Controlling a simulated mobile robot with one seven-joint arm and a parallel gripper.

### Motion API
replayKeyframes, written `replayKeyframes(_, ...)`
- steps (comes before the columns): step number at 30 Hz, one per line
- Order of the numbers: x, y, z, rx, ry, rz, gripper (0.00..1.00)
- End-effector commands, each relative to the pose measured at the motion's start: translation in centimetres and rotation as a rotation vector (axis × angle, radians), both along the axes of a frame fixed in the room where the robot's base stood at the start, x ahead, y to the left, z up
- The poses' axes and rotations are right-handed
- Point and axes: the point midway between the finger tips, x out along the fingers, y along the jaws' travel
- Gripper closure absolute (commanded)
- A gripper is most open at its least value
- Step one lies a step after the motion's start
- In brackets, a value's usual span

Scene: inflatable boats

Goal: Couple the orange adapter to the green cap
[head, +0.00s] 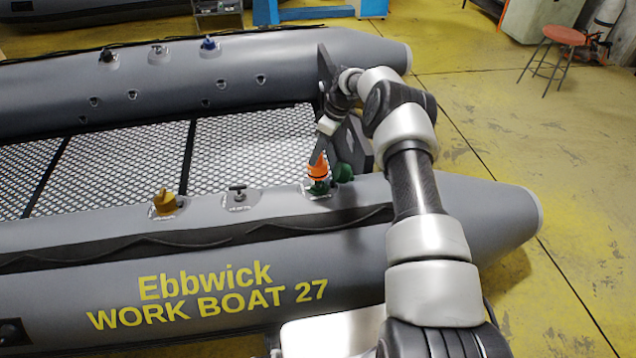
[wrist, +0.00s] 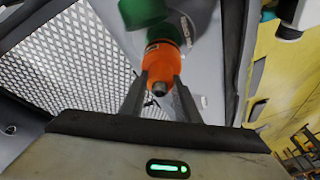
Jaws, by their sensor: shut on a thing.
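The orange adapter (head: 318,168) is between the two fingers of my gripper (head: 319,157), which is shut on it. It also shows in the wrist view (wrist: 159,62), with a dark nozzle end pointing back at the camera. Directly below the adapter, a green part (head: 318,188) sits on the near boat tube; the two look in line and touching or nearly so. Whether they are joined cannot be told. A second, rounder green part (head: 343,172) is just to the right, and shows at the top of the wrist view (wrist: 140,11). Which is the green cap is unclear.
A yellow valve cap (head: 165,202) and a dark T-handled fitting (head: 237,192) stand left on the near tube (head: 100,226). The far tube (head: 260,70) carries a blue-topped fitting (head: 209,44). A red stool (head: 563,37) stands far off on open yellow floor.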

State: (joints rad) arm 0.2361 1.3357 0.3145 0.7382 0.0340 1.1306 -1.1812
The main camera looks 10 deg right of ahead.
Motion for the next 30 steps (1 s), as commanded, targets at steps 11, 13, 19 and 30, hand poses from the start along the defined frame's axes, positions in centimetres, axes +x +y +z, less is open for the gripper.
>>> replayKeyframes(11,-0.1,0.0,-0.6,0.001,0.001,0.0,0.94)
replayKeyframes(13,-0.2,0.0,-0.9,0.001,0.001,0.0,0.94)
replayKeyframes(19,-0.3,0.0,-1.6,0.001,0.001,0.0,0.94)
replayKeyframes(30,-0.5,0.0,-2.5,-0.001,-0.001,0.0,0.94)
